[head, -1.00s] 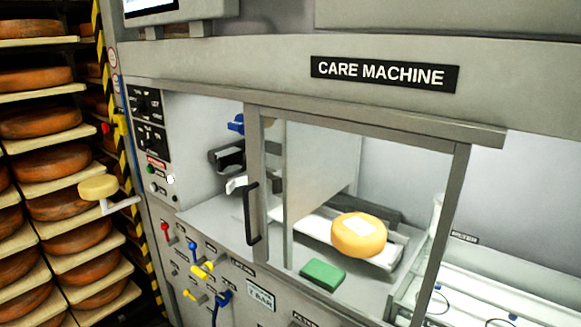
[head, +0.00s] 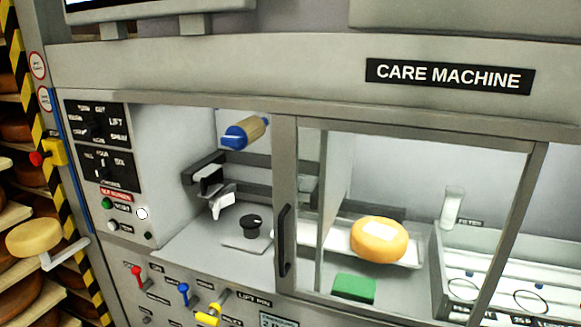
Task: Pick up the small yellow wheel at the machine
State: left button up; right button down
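A second, paler yellow round wheel (head: 33,238) shows at the left edge, on a white bracket (head: 66,254) beside the machine. I cannot tell what this paler one is made of. Neither of my grippers is in view.
A green block (head: 354,288) lies in front of the tray. Left in the bay are a black knob (head: 250,225), a black clamp-like part (head: 206,180) and a blue-and-tan cylinder (head: 244,132). Coloured levers (head: 183,293) stick out below. Shelves of brown cheeses (head: 14,188) stand at far left.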

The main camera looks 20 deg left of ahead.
aim_at(34, 237)
jog(key=j, duration=0.65)
jog(key=k+j, duration=0.1)
jog(key=j, duration=0.5)
jog(key=j+z, duration=0.1)
jog(key=j, duration=0.55)
jog(key=k+j, duration=0.15)
jog(key=j, duration=1.1)
jog(key=k+j, duration=0.15)
jog(key=j, duration=0.5)
jog(key=z, duration=0.05)
